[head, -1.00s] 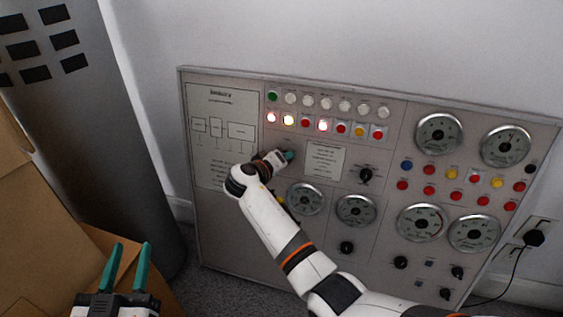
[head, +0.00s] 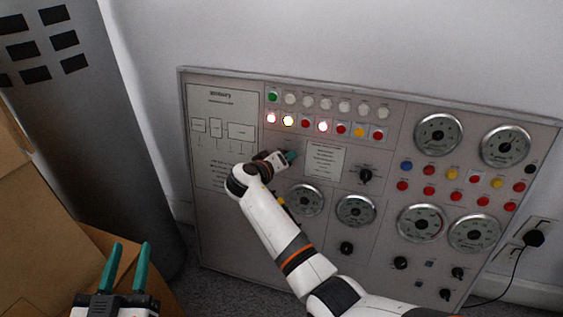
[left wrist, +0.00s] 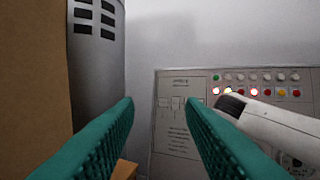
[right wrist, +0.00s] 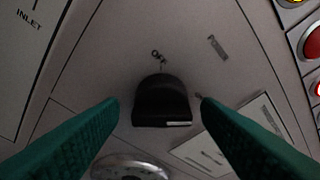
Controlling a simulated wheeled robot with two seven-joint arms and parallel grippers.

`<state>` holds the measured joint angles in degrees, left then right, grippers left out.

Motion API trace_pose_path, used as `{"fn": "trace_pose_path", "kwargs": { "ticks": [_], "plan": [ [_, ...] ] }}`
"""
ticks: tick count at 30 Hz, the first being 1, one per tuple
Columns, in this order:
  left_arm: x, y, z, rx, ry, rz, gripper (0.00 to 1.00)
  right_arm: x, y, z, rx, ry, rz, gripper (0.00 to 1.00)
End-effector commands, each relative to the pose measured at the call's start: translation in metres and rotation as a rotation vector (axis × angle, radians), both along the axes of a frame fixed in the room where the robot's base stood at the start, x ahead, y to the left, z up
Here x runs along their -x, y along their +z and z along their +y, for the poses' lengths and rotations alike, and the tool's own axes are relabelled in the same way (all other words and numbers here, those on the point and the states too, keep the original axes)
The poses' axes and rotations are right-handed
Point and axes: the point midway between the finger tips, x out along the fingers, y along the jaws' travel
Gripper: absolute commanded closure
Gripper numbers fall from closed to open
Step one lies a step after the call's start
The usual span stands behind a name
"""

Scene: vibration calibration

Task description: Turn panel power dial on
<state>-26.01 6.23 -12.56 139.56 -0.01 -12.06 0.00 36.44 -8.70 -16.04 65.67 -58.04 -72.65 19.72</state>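The grey panel (head: 230,225) leans against the wall in the head view; it also shows in the left wrist view (left wrist: 165,145). A black dial (right wrist: 161,98) with a white mark at its lower right sits under an OFF label in the right wrist view. My right gripper (right wrist: 160,112) is open, with green fingertips either side of the dial and visible gaps. In the head view my right gripper (head: 291,156) is at the panel's upper left middle and hides this dial. My left gripper (head: 126,265) is open and empty, well left of the panel.
Cardboard boxes (head: 35,215) stand at the left beside a grey cylinder (head: 100,140). Lit lamps (head: 288,121), a black knob (head: 366,175) and several round gauges (head: 356,210) are on the panel. A plug (head: 534,238) with a cable is at the right.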

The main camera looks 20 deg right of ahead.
Motion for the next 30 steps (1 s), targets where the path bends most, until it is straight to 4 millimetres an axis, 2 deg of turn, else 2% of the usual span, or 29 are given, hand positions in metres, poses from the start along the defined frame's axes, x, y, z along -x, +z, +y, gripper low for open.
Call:
{"fn": "trace_pose_path", "kwargs": {
  "ticks": [8, 14, 21, 25, 30],
  "plan": [
    [-0.001, -0.001, 0.000, -0.004, 0.000, 0.017, 0.64, 0.000, 0.006, 0.000, 0.001, 0.001, -0.002, 0.42],
    [0.000, -0.028, 0.005, -0.052, 0.011, 0.199, 0.64, 0.000, 0.029, 0.000, 0.000, 0.001, -0.004, 0.42],
    [0.014, -0.074, 0.016, -0.127, 0.031, 0.498, 0.64, -0.001, 0.072, 0.000, 0.001, 0.000, -0.009, 0.42],
    [0.025, -0.093, 0.022, -0.157, 0.039, 0.628, 0.64, -0.001, 0.087, 0.000, 0.001, 0.000, -0.005, 0.42],
    [0.036, -0.107, 0.027, -0.181, 0.046, 0.728, 0.64, 0.000, 0.099, 0.000, 0.001, 0.000, -0.002, 0.42]
  ]
}}
